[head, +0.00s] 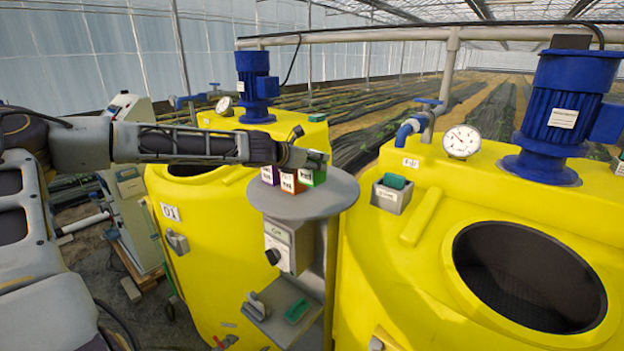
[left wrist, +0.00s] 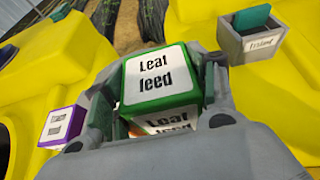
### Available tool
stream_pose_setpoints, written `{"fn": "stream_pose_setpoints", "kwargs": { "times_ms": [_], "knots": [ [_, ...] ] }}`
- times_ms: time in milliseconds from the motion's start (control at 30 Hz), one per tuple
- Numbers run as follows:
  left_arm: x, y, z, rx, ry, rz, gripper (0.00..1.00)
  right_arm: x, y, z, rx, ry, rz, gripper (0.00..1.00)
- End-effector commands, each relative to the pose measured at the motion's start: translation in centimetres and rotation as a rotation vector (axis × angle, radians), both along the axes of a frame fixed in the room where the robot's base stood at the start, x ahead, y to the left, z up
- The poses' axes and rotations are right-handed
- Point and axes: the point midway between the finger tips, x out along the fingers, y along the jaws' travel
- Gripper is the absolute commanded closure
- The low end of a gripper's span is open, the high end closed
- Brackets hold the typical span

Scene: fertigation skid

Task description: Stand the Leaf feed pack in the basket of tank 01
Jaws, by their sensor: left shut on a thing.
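My left gripper (head: 312,161) is shut on the Leaf feed pack (head: 319,174), a green box with white labels. In the left wrist view the pack (left wrist: 158,80) sits between both fingers, its "Leaf feed" label facing the camera. It is at the grey round stand top; I cannot tell whether it touches it. Tank 01 (head: 205,255) is the yellow tank at left, with an "01" plate. A small green thing (head: 317,117) shows on its far right top; I cannot make out a basket there. My right gripper is not in view.
A purple pack (head: 269,174) and an orange pack (head: 290,181) stand beside the held pack on the round stand (head: 335,197). A grey basket (head: 390,199) with a green item is on the right yellow tank (head: 400,262). Blue motors (head: 257,85) rise from both tanks.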

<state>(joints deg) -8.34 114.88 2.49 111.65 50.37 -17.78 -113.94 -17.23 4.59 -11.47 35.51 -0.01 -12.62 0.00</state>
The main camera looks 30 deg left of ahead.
Motion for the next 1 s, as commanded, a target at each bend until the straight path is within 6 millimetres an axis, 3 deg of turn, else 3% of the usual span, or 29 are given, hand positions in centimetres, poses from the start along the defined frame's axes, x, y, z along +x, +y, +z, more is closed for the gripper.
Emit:
{"fn": "stream_pose_setpoints", "kwargs": {
  "times_ms": [300, 767, 1000],
  "knots": [
    [0.0, 0.0, -1.8, -0.002, -0.002, 0.001, 0.78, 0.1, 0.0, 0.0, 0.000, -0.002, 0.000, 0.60],
    [0.0, 0.0, -2.0, -0.001, -0.003, -0.001, 0.78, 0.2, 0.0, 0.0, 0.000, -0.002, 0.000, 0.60],
    [0.0, 0.0, -3.1, -0.002, -0.002, 0.000, 0.78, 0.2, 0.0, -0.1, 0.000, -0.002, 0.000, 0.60]
  ]
}}
